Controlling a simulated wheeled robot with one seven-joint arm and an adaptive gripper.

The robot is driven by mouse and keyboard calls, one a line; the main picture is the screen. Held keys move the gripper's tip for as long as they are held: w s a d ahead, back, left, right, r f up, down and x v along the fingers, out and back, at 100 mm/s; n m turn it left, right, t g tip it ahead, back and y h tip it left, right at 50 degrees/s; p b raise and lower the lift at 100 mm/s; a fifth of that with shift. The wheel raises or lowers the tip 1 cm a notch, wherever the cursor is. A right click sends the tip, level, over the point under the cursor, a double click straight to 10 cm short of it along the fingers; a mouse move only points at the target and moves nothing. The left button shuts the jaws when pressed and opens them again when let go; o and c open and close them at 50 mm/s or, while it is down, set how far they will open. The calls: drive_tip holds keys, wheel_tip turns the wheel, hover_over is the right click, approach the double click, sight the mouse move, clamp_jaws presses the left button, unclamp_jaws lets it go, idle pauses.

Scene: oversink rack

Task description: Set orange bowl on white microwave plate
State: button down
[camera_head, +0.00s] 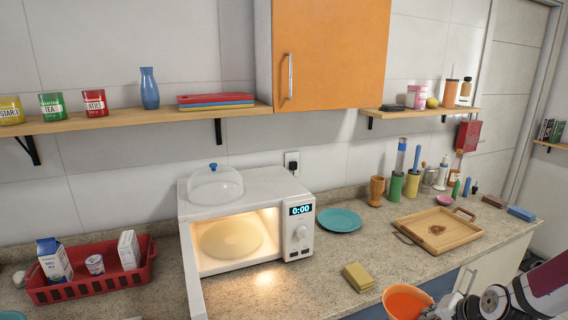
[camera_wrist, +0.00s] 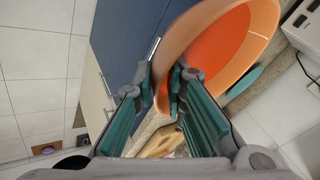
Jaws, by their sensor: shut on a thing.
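The orange bowl (camera_head: 405,302) is at the bottom of the head view, in front of the counter edge. My gripper (camera_head: 440,309) is at its right side. In the wrist view, my gripper (camera_wrist: 160,82) is shut on the wall of the orange bowl (camera_wrist: 243,48), with one finger on each side of the rim. The bowl looks empty. The white microwave (camera_head: 297,232) stands on the counter with its front open and its inside lit. The microwave plate (camera_head: 232,238) lies flat inside, looks cream in the warm light, and has nothing on it.
A clear dome lid (camera_head: 215,186) sits on the microwave. A teal plate (camera_head: 340,219), yellow sponges (camera_head: 358,277) and a wooden tray (camera_head: 437,229) lie to the right. A red crate (camera_head: 95,285) stands left. The open door (camera_head: 192,272) flanks the microwave's left front.

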sight(386, 301)
drive_tip(key=w+a+n+y, duration=0.1)
drive_tip(key=w+a, duration=0.1)
drive_tip(key=a, duration=0.1)
drive_tip(key=w+a+n+g+y, duration=0.1)
drive_tip(key=a+n, duration=0.1)
drive_tip(key=a, duration=0.1)
drive_tip(key=w+a+r+n, duration=0.1)
drive_tip(key=w+a, duration=0.1)
drive_tip(key=a, duration=0.1)
drive_tip(key=shift+w+a+n+y, duration=0.1)
drive_tip(key=shift+w+n+y, duration=0.2)
drive_tip(key=shift+w+y, duration=0.1)
drive_tip(key=w+a+r+n+g+y, duration=0.2)
drive_tip(key=a+n, duration=0.3)
drive_tip(key=a, duration=0.5)
drive_tip(key=shift+w+r+n+g, duration=0.3)
drive_tip(key=shift+w+r+n, duration=0.1)
drive_tip(key=shift+w+r, duration=0.5)
drive_tip(key=shift+d, duration=0.15)
